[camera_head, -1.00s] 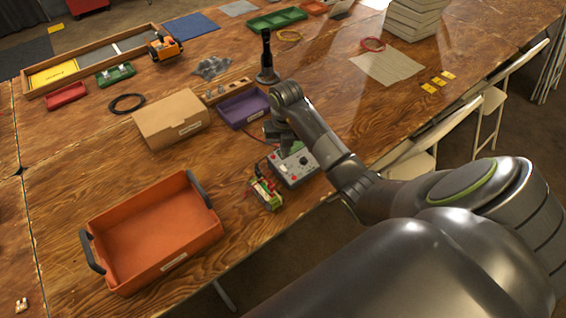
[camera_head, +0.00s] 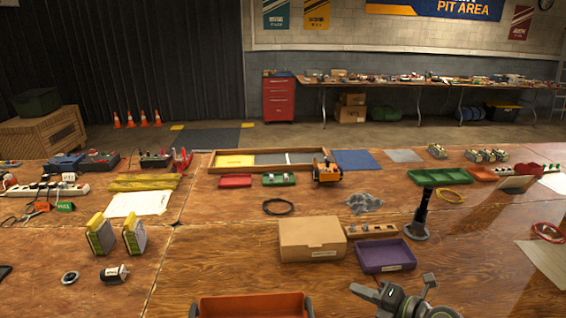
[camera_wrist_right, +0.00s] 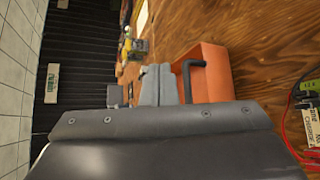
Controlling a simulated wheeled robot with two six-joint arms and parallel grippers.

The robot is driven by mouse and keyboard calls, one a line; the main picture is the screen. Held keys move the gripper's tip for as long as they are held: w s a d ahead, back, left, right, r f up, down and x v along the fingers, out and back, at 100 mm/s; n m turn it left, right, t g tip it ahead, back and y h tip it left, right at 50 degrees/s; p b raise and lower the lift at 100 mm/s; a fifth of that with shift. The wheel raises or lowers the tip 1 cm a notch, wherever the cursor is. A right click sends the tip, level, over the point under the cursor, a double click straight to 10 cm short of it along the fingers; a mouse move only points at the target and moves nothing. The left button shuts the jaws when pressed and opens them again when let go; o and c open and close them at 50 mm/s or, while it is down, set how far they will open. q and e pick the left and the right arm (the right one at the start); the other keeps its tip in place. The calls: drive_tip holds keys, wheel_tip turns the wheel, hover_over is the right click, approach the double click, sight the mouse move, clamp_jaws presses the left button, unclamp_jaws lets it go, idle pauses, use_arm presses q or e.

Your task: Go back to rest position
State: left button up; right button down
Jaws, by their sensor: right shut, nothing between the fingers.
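My right gripper (camera_head: 366,293) shows at the bottom edge of the head view, right of the orange bin (camera_head: 252,305), with part of my right arm behind it. Its fingers are together with nothing between them. In the right wrist view the closed grey fingers (camera_wrist_right: 158,84) point away from the camera, and the orange bin (camera_wrist_right: 213,85) with its dark handle is beside them. I cannot tell their exact distance from the bin. My left gripper is in neither view.
A cardboard box (camera_head: 311,240), a purple tray (camera_head: 386,256) and a black upright stand (camera_head: 419,215) are beyond my right gripper. Chargers (camera_head: 100,236) stand at left. The wooden table (camera_head: 215,265) has bare room left of the cardboard box.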

drive_tip(key=s+d+r+m+t+h, duration=0.5)
drive_tip(key=d+r+m+t+h, duration=0.5)
drive_tip(key=m, duration=0.6)
drive_tip(key=s+d+f+m+g+h, duration=0.75)
drive_tip(key=s+d+m, duration=0.2)
drive_tip(key=m, duration=0.35)
drive_tip(key=s+a+f+m+g+y, duration=0.1)
drive_tip(key=s+a+f+g+y, duration=0.35)
drive_tip(key=s, duration=0.45)
drive_tip(key=s+a+f+m+g+y, duration=0.1)
drive_tip(key=s+a+f+g, duration=0.2)
drive_tip(key=s+f+g, duration=0.35)
drive_tip(key=s+d+f, duration=0.1)
drive_tip(key=s+f, duration=0.1)
drive_tip(key=f, duration=1.1)
drive_tip(key=s+d+f, duration=0.1)
drive_tip(key=s+f, duration=0.1)
drive_tip(key=f, duration=1.1)
drive_tip(key=s+a+f, duration=0.2)
drive_tip(key=s+f, duration=1.2)
drive_tip(key=f, duration=0.1)
drive_tip(key=shift+s+g+y, duration=0.15)
drive_tip(key=shift+g+y, duration=0.25)
drive_tip(key=shift+g, duration=0.05)
drive_tip(key=shift+d, duration=0.1)
